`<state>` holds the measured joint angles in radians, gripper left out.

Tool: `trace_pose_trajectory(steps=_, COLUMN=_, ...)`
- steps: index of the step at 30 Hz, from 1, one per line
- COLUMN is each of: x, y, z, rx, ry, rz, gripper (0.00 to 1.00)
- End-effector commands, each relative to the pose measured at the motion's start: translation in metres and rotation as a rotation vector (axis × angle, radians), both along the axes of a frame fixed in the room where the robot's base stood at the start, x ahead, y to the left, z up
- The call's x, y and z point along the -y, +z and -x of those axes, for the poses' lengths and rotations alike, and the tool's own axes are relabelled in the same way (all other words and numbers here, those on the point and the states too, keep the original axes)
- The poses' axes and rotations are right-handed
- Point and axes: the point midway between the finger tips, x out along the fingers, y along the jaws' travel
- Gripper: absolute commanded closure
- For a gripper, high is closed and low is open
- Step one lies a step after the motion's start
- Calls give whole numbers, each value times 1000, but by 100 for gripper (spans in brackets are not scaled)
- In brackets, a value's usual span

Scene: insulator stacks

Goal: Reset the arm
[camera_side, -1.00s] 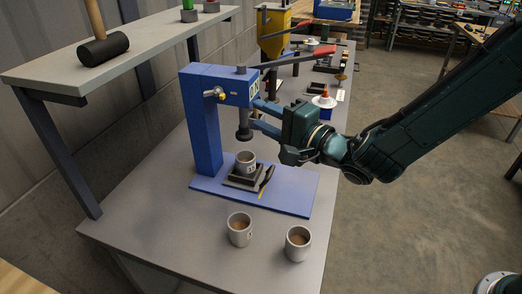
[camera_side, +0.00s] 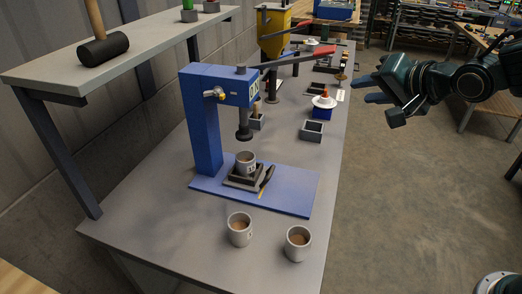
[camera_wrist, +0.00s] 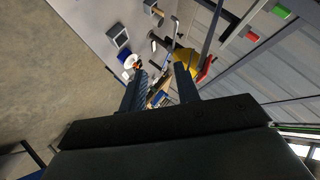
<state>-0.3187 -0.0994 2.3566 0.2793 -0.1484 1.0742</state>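My gripper (camera_side: 364,89) is in the upper right of the side view, over the floor to the right of the bench and clear of everything. In the wrist view its two fingers (camera_wrist: 158,72) stand apart with nothing between them. The blue press (camera_side: 205,120) stands on the bench. Two more cups (camera_side: 240,229) (camera_side: 298,243) with brown contents stand upright near the bench's front edge.
The grey bench (camera_side: 150,225) holds small grey bins (camera_side: 312,131), a white stacked piece on a blue box (camera_side: 323,103) and a yellow machine (camera_side: 272,35) farther back. The floor below my gripper is clear.

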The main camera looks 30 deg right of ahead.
Motion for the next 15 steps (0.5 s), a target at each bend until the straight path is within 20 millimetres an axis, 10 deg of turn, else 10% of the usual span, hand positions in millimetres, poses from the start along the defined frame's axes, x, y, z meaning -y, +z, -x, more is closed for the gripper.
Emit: trace_pose_trajectory(steps=15, x=55, y=2, z=138, rx=-344, ry=295, rz=392, gripper=68)
